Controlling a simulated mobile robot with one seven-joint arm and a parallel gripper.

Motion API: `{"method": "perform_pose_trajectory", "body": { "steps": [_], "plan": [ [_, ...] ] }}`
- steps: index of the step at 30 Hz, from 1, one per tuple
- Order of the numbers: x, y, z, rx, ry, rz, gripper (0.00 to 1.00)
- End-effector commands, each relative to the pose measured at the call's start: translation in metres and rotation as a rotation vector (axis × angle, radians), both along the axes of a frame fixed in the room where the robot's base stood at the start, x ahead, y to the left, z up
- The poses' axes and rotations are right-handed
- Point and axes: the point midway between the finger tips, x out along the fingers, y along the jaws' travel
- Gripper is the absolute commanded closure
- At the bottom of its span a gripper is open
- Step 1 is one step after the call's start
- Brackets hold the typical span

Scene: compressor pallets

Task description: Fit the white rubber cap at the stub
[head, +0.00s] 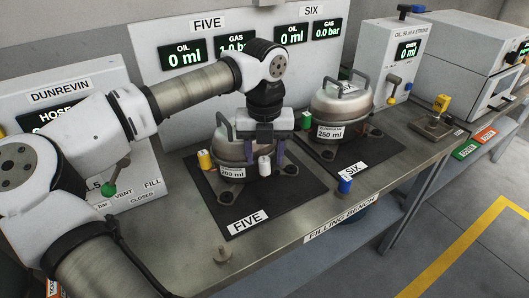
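The white rubber cap (264,164) is a small white cylinder at the front right of the compressor (231,155) on the mat marked FIVE. It is upright. Whether it sits on a stub or stands free of one I cannot tell; no bare stub shows clearly here. My gripper (265,161) points down over the right side of this compressor. Its two dark fingers stand on either side of the white cap, with gaps showing between them and the cap, so it looks open. The gripper body and wrist hide part of the compressor's top.
A blue-topped piece (345,185) stands near the mat SIX, which bears another compressor (342,108). A small metal knob (222,254) stands at the bench's front. The front bench strip is mostly clear.

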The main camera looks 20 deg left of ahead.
Motion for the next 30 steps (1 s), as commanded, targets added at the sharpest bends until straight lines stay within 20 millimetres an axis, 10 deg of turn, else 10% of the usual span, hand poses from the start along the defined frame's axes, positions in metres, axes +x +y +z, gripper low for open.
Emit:
{"method": "perform_pose_trajectory", "body": {
  "steps": [11, 30],
  "plan": [
    [0.0, 0.0, 0.012, 0.0, -0.001, 0.0, 0.52],
    [0.0, 0.0, 0.134, 0.0, 0.0, 0.0, 0.52]
  ]
}}
